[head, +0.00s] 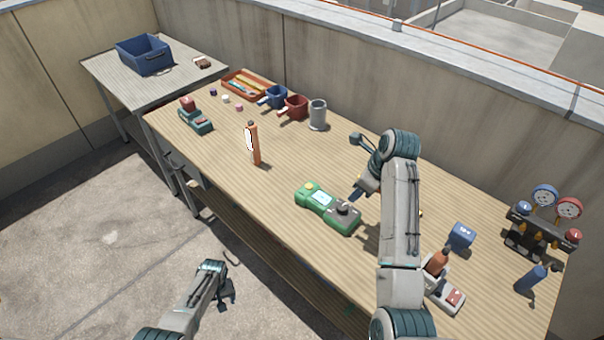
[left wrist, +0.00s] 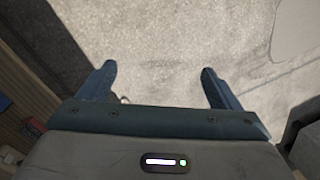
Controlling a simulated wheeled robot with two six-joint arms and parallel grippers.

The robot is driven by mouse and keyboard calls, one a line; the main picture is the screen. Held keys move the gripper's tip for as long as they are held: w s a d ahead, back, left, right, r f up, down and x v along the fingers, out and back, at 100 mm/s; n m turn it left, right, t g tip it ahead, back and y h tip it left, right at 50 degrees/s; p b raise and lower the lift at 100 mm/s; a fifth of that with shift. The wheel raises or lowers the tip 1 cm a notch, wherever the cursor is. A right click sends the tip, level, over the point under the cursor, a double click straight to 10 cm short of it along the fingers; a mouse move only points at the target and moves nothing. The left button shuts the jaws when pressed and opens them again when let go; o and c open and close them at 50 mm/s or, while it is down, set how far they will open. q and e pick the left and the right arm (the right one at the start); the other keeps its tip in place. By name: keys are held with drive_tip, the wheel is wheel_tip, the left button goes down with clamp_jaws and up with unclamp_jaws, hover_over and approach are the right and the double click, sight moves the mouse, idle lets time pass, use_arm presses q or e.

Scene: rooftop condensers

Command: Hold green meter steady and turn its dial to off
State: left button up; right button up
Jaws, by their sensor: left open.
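The green meter (head: 313,199) lies on the wooden table in the head view, with a pale screen and a dark grey dial (head: 343,209) at its right end. My right gripper (head: 356,192) is just above and behind the dial end, pointing down toward it. Whether it touches the meter, and whether its jaws are open, I cannot tell. My left gripper (head: 228,296) is off the table's front edge, over the floor, far from the meter. In the left wrist view its two fingers (left wrist: 158,88) are spread with nothing between them.
An orange upright object (head: 254,146) stands left of the meter. A gauge set (head: 540,225) stands right. A blue bin (head: 143,54) is on the side table.

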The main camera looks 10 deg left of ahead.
use_arm(q)
drive_tip(key=w+r+n+g, duration=0.1)
drive_tip(key=w+r+n, duration=0.1)
drive_tip(key=w+r, duration=0.7)
drive_tip(key=w+r+n+g, duration=0.15)
drive_tip(key=w+r, duration=0.45)
drive_tip(key=r, duration=0.6)
drive_tip(key=w+r+n, duration=0.2)
drive_tip(key=w+r, duration=0.5)
drive_tip(key=r, duration=0.4)
drive_tip(key=w+d+r, duration=0.1)
drive_tip(key=d, duration=0.5)
drive_tip(key=w+d+r+t, duration=0.1)
drive_tip(key=d, duration=0.5)
drive_tip(key=w+d+r+t, duration=0.1)
drive_tip(key=d, duration=0.6)
drive_tip(key=shift+w+r+h, duration=0.1)
drive_tip(key=shift+w+h, duration=0.2)
drive_tip(key=shift+w, duration=0.05)
drive_tip(key=t, duration=0.2)
approach(320, 196)
drive_tip(key=shift+s+a+h, duration=0.1)
drive_tip(key=shift+a+h, duration=0.3)
drive_tip(key=shift+a, duration=0.15)
drive_tip(key=shift+d, duration=0.15)
wheel_tip(320, 196, down, 11)
drive_tip(key=shift+r, duration=0.2)
drive_tip(key=shift+c, duration=0.3)
